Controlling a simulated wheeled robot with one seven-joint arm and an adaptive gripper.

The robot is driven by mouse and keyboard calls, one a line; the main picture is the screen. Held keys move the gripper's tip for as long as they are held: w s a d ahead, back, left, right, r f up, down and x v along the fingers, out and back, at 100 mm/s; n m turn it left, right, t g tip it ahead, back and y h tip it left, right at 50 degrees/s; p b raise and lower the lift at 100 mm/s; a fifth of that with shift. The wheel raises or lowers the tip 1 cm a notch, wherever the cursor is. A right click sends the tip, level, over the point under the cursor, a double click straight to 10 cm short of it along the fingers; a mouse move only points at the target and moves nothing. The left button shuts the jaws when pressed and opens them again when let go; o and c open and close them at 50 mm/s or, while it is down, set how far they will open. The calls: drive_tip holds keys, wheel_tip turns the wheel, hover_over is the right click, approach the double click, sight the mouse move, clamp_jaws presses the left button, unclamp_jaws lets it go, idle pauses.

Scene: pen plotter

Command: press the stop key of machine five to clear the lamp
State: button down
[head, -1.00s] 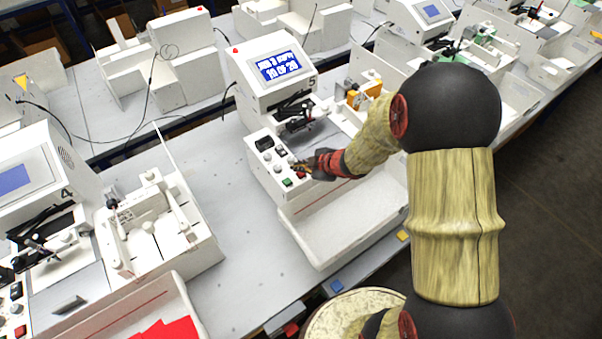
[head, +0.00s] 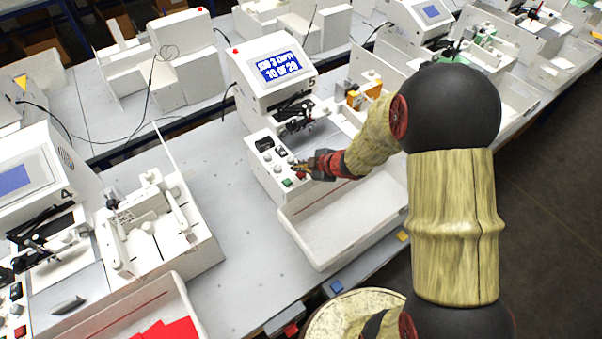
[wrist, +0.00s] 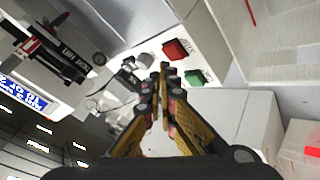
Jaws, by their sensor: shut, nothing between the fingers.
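Machine five (head: 262,88) is a white plotter with a blue screen (head: 279,66) reading "10 OF 20" on its lower line. A small red lamp (head: 235,50) sits on its top left corner. Its key panel (head: 265,160) slopes at the front, with a green key (head: 287,183) at the near end. In the wrist view a red key (wrist: 175,49) and a green key (wrist: 194,77) stand side by side. My gripper (head: 299,168) is shut and empty over the panel; its fingertips (wrist: 164,70) appear just beside these keys. Contact cannot be told.
A white tray (head: 325,251) adjoins the front of machine five. Machine four (head: 45,170) and its white fixture (head: 205,247) stand to the left. Open grey table lies between them. An orange part (head: 364,93) sits behind my forearm.

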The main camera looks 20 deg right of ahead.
sight(301, 175)
drive_tip(key=shift+f, duration=0.15)
drive_tip(key=shift+f, duration=0.3)
drive_tip(key=shift+f+b, duration=0.4)
drive_tip(key=shift+b, duration=0.05)
idle(0.6)
idle(0.3)
drive_tip(key=shift+r+p, duration=0.85)
drive_tip(key=shift+p, duration=0.05)
drive_tip(key=shift+r, duration=0.1)
wheel_tip(301, 175, up, 5)
drive_tip(key=p, duration=0.5)
drive_tip(key=shift+d+f, duration=0.1)
drive_tip(key=shift+f, duration=0.1)
idle(0.3)
